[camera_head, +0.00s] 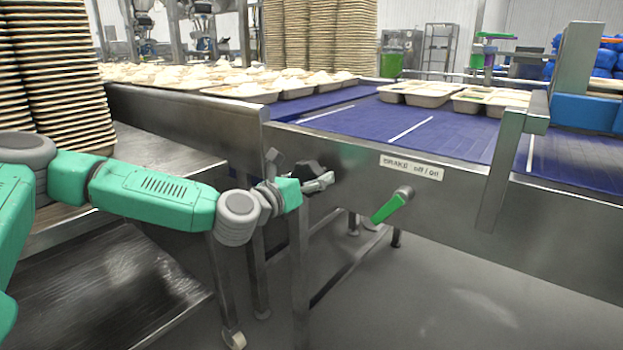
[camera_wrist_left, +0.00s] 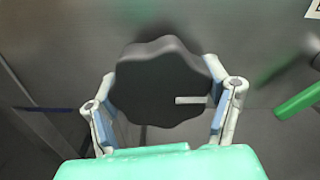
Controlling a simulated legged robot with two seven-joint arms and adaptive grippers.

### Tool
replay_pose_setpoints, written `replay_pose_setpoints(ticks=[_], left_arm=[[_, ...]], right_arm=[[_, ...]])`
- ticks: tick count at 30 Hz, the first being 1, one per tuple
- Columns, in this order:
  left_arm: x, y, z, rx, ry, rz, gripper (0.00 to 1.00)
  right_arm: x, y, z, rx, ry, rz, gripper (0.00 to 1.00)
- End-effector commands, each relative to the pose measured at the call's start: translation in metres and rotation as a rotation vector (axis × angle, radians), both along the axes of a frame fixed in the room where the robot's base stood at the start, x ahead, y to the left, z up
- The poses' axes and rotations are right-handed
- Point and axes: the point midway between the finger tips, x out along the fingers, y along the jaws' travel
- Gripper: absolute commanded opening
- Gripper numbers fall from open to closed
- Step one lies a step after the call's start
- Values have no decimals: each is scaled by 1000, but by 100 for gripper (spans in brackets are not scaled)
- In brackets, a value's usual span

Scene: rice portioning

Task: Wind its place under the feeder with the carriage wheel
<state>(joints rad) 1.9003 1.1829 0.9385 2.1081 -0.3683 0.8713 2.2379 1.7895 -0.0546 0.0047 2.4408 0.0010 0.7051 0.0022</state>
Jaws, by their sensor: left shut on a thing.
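The carriage wheel is a dark lobed knob (camera_wrist_left: 160,82) with a pale mark, on the steel front panel. In the head view the wheel (camera_head: 306,168) is partly hidden by my left gripper (camera_head: 308,176). In the left wrist view the fingers of my left gripper (camera_wrist_left: 165,100) are closed on opposite sides of the wheel, touching its rim. Pale trays (camera_head: 430,94) stand on the blue belt (camera_head: 400,125) above the panel. I cannot tell which part is the feeder. My right gripper is not in view.
A green brake lever (camera_head: 390,207) sticks out right of the wheel, under a "BRAKE off/on" label (camera_head: 411,167). It also shows in the left wrist view (camera_wrist_left: 298,102). A steel upright (camera_head: 497,175) stands farther right. Stacked trays (camera_head: 60,80) are at the left.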

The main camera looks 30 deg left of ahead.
Motion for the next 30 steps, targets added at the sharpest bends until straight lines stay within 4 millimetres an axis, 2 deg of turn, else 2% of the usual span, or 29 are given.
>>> replay_pose_setpoints(ticks=[1, 2, 14, 17, 24, 30], left_arm=[[-2, 0, -7, -4, 15, -1, 81], [-2, 0, -7, -3, 15, -1, 89], [-6, 0, -1, -1, 4, 0, 89], [-19, 2, -2, -2, 4, 1, 89], [-70, 7, -3, -6, 6, 3, 89], [-105, 10, -4, -4, 7, 2, 89]], right_arm=[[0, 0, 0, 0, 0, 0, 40], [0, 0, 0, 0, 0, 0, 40], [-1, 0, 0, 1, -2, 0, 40], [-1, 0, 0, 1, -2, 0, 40], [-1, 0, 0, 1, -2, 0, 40], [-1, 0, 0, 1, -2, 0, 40]])
